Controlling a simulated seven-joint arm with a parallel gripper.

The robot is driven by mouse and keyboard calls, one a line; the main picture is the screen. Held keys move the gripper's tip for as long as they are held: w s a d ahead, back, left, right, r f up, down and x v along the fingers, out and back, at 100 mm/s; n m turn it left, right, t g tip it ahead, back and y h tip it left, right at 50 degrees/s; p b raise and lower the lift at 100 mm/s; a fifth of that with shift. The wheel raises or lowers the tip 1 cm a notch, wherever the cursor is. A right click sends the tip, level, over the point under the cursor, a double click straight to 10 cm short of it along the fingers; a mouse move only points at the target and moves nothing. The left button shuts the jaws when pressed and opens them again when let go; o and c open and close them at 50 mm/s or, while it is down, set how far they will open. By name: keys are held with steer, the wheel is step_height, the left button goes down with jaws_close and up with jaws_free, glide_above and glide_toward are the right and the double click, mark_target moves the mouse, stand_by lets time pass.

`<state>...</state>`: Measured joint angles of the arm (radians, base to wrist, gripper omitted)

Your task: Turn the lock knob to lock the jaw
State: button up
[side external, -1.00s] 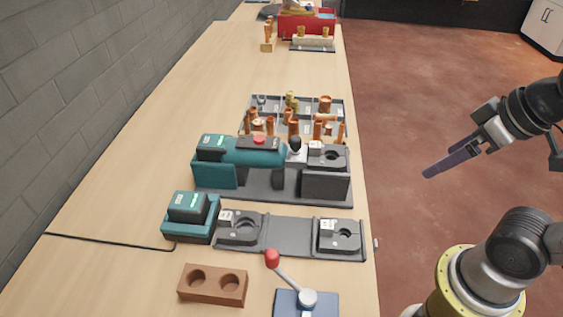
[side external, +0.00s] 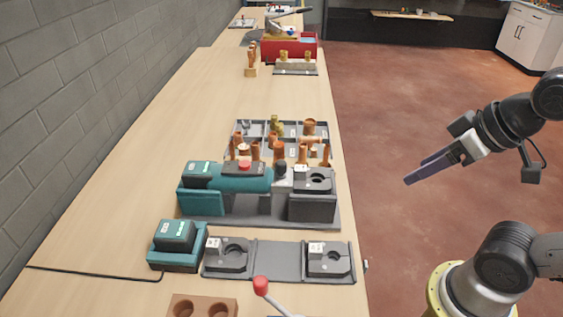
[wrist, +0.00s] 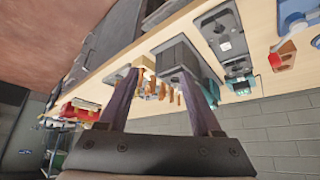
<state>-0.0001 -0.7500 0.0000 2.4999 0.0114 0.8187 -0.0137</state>
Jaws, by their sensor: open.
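A teal power tool (side external: 244,180) lies in a grey cradle on the bench in the side external view. A small dark knob (side external: 281,166) stands at its right end, beside a dark grey jaw block (side external: 314,192) with a round opening on top. I cannot make out which way the knob is turned or whether the jaw is locked. My gripper (side external: 415,171) is open and empty, right of the bench and well apart from the tool. In the wrist view the two dark fingers (wrist: 162,78) are spread, with the block (wrist: 176,56) beyond them.
A parts tray (side external: 282,133) with copper fittings sits behind the tool. In front are a teal charger (side external: 177,243), a grey plate (side external: 278,264) with two jaws, a brown two-hole block (side external: 203,306) and a red-tipped lever (side external: 261,286). A wall borders the bench's left side.

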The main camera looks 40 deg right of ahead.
mark_target(285, 165)
steer(key=w+a+r+m+t, duration=0.1)
steer(key=w+r+m+t, duration=0.1)
steer(key=w+r+t, duration=0.45)
steer(key=w+a+r+m+t, duration=0.1)
steer(key=w+a+m+t, duration=0.15)
steer(key=w, duration=0.75)
steer(key=s+a+f+t+h, duration=0.1)
steer(key=f, duration=0.2)
steer(key=s+f+t+h, duration=0.1)
steer(key=f, duration=0.3)
steer(key=a+f+h, duration=0.1)
steer(key=f, duration=0.2)
steer(key=shift+s+a+f+n+t+h, duration=0.15)
steer(key=shift+s+a+n+t+h, duration=0.2)
steer(key=shift+s+t+h, duration=0.05)
steer(key=s+a+f+n+y, duration=0.3)
steer(key=a+f+n+y, duration=0.1)
steer(key=a+f, duration=0.1)
steer(key=w, duration=1.4)
steer(key=shift+r, duration=0.1)
